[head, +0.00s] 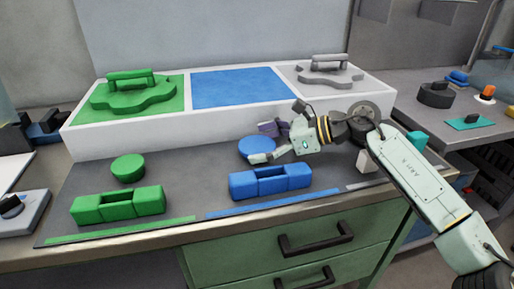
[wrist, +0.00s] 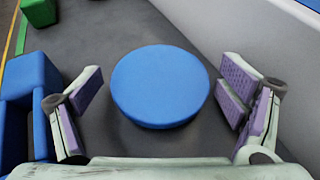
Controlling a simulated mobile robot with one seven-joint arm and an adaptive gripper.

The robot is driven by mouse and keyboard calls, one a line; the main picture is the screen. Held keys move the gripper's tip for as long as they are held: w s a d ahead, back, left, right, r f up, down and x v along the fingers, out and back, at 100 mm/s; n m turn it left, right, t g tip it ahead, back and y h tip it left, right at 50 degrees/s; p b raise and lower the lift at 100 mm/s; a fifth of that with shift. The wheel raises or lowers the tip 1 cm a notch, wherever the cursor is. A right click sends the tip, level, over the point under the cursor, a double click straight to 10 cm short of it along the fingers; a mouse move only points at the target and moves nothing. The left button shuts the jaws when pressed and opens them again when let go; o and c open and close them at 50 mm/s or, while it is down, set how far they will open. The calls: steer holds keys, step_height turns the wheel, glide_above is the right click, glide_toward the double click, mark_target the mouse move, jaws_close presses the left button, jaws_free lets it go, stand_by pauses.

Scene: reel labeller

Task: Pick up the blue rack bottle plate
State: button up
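A blue round disc (head: 257,148) lies flat on the grey worktop in front of the white box, partly hidden by my gripper (head: 265,143). In the wrist view the disc (wrist: 161,86) sits between the two finger pads of my gripper (wrist: 163,92). The fingers are wide apart, with a visible gap on each side of the disc. My gripper is open and holds nothing. A blue slotted block (head: 270,181) stands nearer the front edge; part of it shows at the left of the wrist view (wrist: 30,95). I cannot tell which blue piece is called the plate.
The white box (head: 120,140) stands behind, its blue section (head: 238,88) bare. A green handled piece (head: 135,93) and a grey one (head: 328,71) lie in its other sections. A green disc (head: 128,167) and green block (head: 118,205) are at left.

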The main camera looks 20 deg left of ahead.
steer(key=c, duration=1)
